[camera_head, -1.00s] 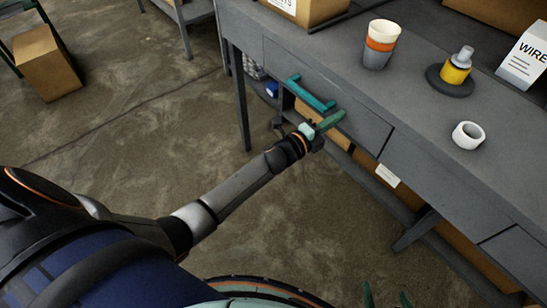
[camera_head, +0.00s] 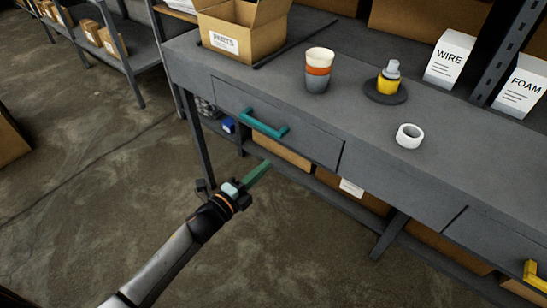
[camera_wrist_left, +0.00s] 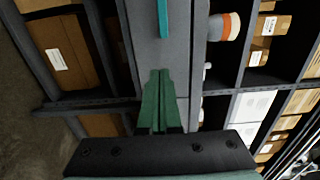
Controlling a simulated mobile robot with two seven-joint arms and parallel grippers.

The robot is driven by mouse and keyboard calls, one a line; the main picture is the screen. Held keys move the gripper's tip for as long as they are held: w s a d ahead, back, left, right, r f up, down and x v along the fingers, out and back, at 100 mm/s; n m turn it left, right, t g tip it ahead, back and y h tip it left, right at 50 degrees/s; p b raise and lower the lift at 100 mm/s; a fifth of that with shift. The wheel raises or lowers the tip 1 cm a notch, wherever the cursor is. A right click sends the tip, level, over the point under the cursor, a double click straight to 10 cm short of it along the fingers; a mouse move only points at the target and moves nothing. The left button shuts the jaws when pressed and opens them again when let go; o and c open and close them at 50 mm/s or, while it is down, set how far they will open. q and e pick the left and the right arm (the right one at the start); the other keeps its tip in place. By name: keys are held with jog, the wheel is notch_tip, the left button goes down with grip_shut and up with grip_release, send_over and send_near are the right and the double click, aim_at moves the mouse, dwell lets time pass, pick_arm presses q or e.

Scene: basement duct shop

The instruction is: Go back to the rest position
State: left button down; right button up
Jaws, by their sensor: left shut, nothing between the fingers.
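My left gripper (camera_head: 258,172) is in the head view, in front of the grey workbench (camera_head: 370,130) and below the teal drawer handle (camera_head: 263,124). Its green fingers are together with nothing between them. In the left wrist view the shut fingers (camera_wrist_left: 161,78) point toward the drawer front, and the teal handle (camera_wrist_left: 163,18) lies beyond their tips, apart from them. The drawer (camera_head: 300,135) looks shut. My right gripper is not in view.
On the bench stand an open parts box (camera_head: 240,38), stacked cups (camera_head: 318,72), a yellow bottle (camera_head: 388,80) on a dark disc, and a white tape roll (camera_head: 409,136). A yellow handle (camera_head: 533,275) juts out at right.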

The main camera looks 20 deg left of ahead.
pick_arm(q)
jog(key=shift+v, duration=0.75)
